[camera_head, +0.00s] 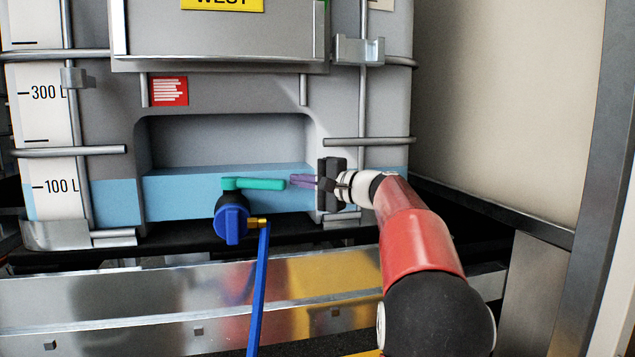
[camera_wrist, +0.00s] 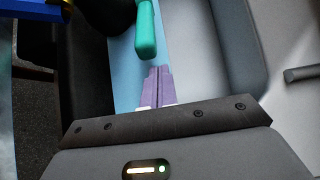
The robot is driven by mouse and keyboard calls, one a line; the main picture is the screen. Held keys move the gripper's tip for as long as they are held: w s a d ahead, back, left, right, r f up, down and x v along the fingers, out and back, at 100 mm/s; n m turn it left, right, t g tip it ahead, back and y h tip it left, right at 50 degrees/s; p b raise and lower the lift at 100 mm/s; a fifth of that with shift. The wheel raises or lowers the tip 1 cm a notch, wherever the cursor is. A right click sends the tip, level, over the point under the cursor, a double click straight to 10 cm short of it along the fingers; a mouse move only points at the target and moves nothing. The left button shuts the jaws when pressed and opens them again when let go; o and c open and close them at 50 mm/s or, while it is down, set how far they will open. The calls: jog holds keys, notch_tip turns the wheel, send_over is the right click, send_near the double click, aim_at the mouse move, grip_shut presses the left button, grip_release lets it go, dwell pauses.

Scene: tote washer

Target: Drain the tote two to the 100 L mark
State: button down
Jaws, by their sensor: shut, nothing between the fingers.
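The tote (camera_head: 395,100) is a grey caged tank with light blue liquid low inside. Its scale (camera_head: 45,130) shows 300 L and 100 L, and the liquid's top edge lies close to the 100 L mark, seemingly slightly above. At the recess below, a teal valve handle (camera_head: 255,184) lies level, pointing right above a blue outlet (camera_head: 231,220). My gripper (camera_head: 292,181) is shut and empty, its purple fingertips at the handle's free end. In the wrist view, the handle (camera_wrist: 147,36) ends just beyond my fingertips (camera_wrist: 158,70); I cannot tell whether they touch.
A blue bar-like part (camera_head: 260,290) runs down from a brass fitting (camera_head: 257,222) beside the outlet. A shiny metal beam (camera_head: 130,305) crosses below the tote. A yellow WEST sign (camera_head: 222,4) is above. A grey metal post (camera_head: 575,200) stands at the right.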

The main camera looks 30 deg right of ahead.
aim_at(284, 182)
jog(key=shift+w+a, duration=0.3)
jog(key=shift+w, duration=0.2)
jog(key=s+a+b, duration=0.2)
jog(key=b, duration=0.1)
jog(key=shift+s+f, duration=0.2)
jog(key=shift+s, duration=0.15)
jog(key=shift+s+a+r, duration=0.1)
jog(key=shift+s+a, duration=0.05)
jog(key=shift+s, duration=0.05)
jog(key=shift+r, duration=0.1)
